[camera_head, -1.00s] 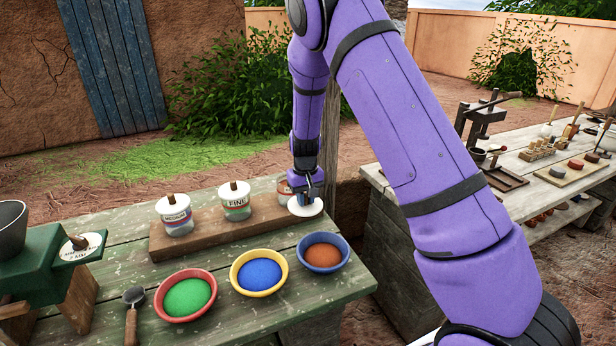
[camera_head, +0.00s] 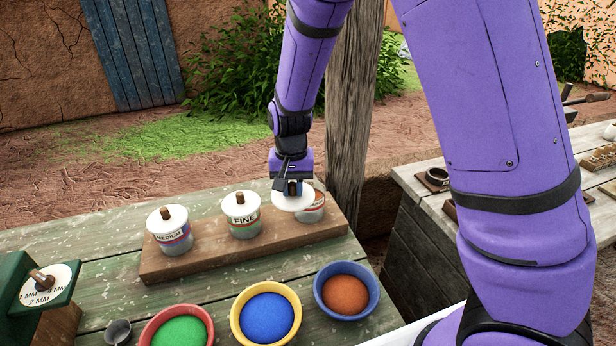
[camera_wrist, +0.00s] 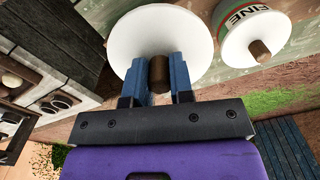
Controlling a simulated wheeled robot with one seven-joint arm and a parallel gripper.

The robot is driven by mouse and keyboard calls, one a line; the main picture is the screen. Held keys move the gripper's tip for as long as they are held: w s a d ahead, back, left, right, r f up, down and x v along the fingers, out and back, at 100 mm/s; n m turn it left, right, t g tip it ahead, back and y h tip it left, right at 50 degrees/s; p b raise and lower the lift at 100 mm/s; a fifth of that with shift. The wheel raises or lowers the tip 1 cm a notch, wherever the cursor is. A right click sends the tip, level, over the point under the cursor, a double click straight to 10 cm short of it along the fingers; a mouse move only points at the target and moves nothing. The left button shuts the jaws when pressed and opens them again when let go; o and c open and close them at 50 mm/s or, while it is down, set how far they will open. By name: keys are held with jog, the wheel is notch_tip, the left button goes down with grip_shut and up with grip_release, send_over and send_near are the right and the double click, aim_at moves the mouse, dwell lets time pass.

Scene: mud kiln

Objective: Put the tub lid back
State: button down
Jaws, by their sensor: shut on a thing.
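The white round tub lid (camera_head: 294,201) is in my gripper (camera_head: 291,190), above and just left of the open third tub (camera_head: 313,212) at the right end of the wooden board. In the wrist view my gripper (camera_wrist: 158,78) has its blue fingers shut on the brown knob of the lid (camera_wrist: 160,38). The lid hides part of that tub's rim in the head view; I cannot tell whether they touch. The FINE tub (camera_head: 242,220) and the MEDIUM tub (camera_head: 171,236) stand on the board with their lids on.
The wooden board (camera_head: 290,244) lies on the green table. Bowls of green (camera_head: 180,330), blue (camera_head: 266,316) and orange (camera_head: 345,293) powder stand in front of it. A wooden post (camera_head: 352,120) rises behind the table. A second bench (camera_head: 425,205) stands at the right.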

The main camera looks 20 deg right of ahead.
jog(key=w+d+f, duration=0.4)
jog(key=w+d, duration=0.3)
jog(key=w, duration=0.2)
jog(key=shift+w+d+f, duration=0.2)
jog(key=shift+w+f, duration=0.15)
jog(key=shift+w, duration=0.05)
jog(key=shift+f, duration=0.65)
jog(key=c, duration=1)
grip_release()
jog(key=shift+r, duration=0.1)
